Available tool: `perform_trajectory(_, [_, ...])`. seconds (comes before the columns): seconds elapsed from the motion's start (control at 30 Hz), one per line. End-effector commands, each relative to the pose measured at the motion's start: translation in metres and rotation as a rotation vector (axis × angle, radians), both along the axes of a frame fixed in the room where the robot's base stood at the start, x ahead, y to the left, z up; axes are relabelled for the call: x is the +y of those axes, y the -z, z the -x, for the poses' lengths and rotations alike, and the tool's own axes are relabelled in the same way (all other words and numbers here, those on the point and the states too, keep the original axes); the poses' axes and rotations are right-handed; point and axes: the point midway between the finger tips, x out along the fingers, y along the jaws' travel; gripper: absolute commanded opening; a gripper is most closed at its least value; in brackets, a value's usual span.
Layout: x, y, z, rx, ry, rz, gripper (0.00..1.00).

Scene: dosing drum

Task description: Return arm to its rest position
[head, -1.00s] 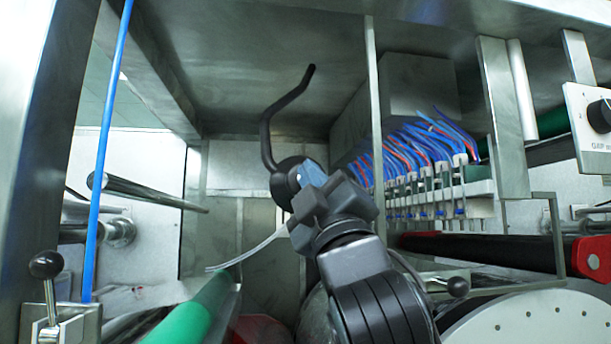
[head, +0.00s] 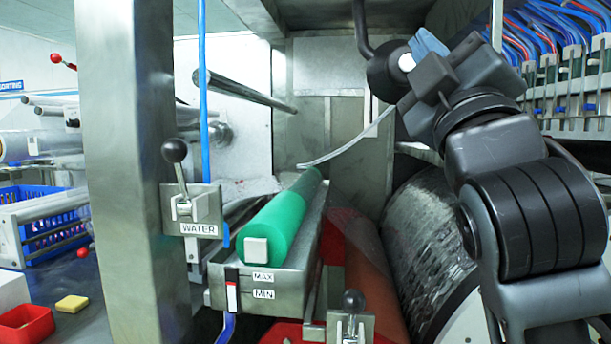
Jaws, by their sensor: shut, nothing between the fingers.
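My gripper (head: 412,78) is at the upper right of the head view, at the end of my dark arm, which reaches up from the lower right corner. It is shut and holds nothing that I can see. Its fingertips are small and partly hidden by the dark wrist blocks. A dark round knob-like part (head: 380,72) with a bent dark pipe (head: 360,25) lies right beside the gripper in the picture; I cannot tell whether they touch. A thin pale curved strip (head: 345,152) runs from near the gripper down to the left.
A green roller (head: 278,218) lies over a metal trough (head: 275,283) below left. A large shiny drum (head: 425,245) sits beside my arm. A steel post (head: 140,170) and a WATER valve lever (head: 180,175) stand left. Blue and red tubes (head: 560,40) fill the upper right.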

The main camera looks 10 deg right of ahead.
Motion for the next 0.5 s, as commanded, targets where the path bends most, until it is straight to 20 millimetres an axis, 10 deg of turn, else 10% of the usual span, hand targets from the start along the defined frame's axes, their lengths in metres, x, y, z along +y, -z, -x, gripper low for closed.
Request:
perform_trajectory(0.17, [0.000, 0.034, -0.005, 0.047, -0.042, -0.043, 0.00])
perform_trajectory(0.5, [0.004, 0.177, 0.005, 0.237, -0.214, -0.254, 0.00])
